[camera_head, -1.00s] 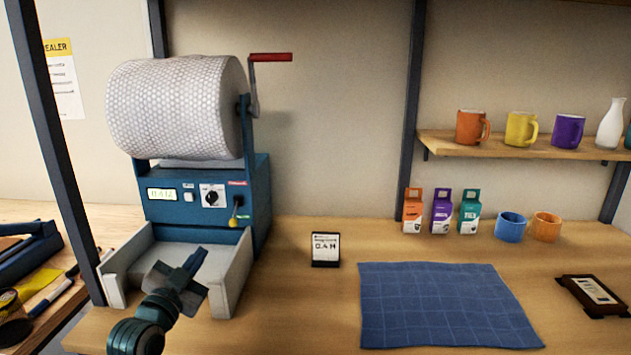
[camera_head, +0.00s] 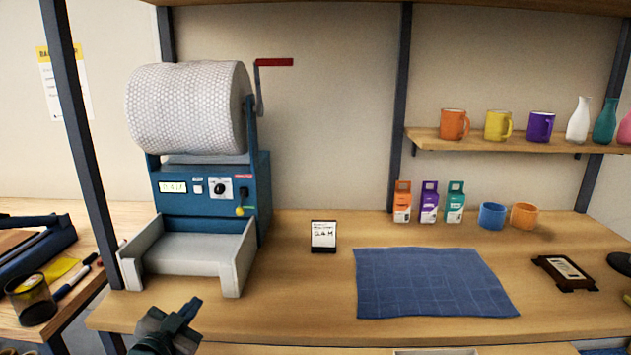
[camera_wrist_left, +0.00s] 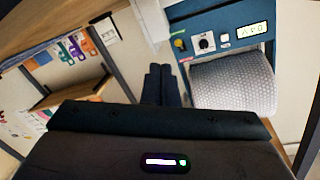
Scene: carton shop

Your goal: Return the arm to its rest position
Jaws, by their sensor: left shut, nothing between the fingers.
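My left gripper (camera_head: 186,312) is at the lower left of the head view, low in front of the bench's front edge. Its fingers are together and hold nothing. It is in front of and below the grey tray (camera_head: 190,246) of the blue wrap machine, apart from it. The left wrist view shows the closed fingers (camera_wrist_left: 161,84) near the middle, with the machine beside them. My right gripper does not show.
The blue machine (camera_head: 210,190) carries a bubble-wrap roll (camera_head: 188,108). A blue mat (camera_head: 432,282), a small sign (camera_head: 323,236), cartons and mugs stand on the bench (camera_head: 300,290). A dark post (camera_head: 85,150) rises at left, near a side table with a wire cup (camera_head: 34,300).

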